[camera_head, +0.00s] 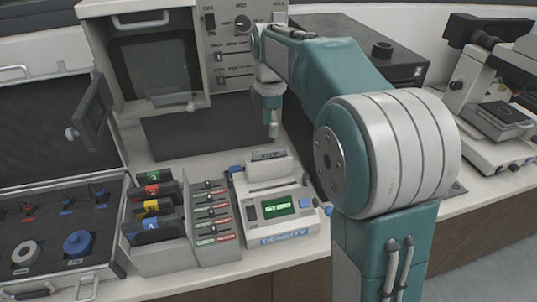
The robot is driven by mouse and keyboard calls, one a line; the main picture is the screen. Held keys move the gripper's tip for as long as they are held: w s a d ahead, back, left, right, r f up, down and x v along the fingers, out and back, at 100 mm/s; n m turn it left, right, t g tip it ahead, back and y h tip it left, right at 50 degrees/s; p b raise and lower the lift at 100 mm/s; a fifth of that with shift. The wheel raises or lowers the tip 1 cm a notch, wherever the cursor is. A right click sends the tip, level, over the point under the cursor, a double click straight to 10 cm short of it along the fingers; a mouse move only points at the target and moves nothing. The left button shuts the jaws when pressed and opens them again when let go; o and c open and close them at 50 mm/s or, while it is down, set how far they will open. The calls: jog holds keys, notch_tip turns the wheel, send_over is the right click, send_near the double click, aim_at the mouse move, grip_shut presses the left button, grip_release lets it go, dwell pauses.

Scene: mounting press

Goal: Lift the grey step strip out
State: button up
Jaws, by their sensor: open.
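The grey step strip (266,168) stands upright in the top of the white density meter (262,226), with a dark label on its upper part that seems to read STEP. Its lower end is hidden inside the meter. My gripper (272,131) is open and points down, above and behind the strip in the picture, apart from it. The fingers show small and partly overlapped, and nothing shows between them.
A rack of coloured cartridges (152,212) and a panel with sliders (211,222) stand left of the meter. An open case (62,240) lies at far left. A viewer cabinet (150,60) stands behind, and a microscope (495,100) at right. My arm covers the bench right of the meter.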

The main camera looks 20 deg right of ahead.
aim_at(273, 149)
notch_tip(273, 149, down, 4)
jog(key=shift+r, duration=0.2)
jog(key=f, duration=0.2)
jog(key=d+f, duration=0.1)
jog(key=f, duration=0.1)
jog(key=shift+w+f, duration=0.1)
jog(key=shift+w, duration=0.15)
jog(key=shift+f, duration=0.6)
grip_shut()
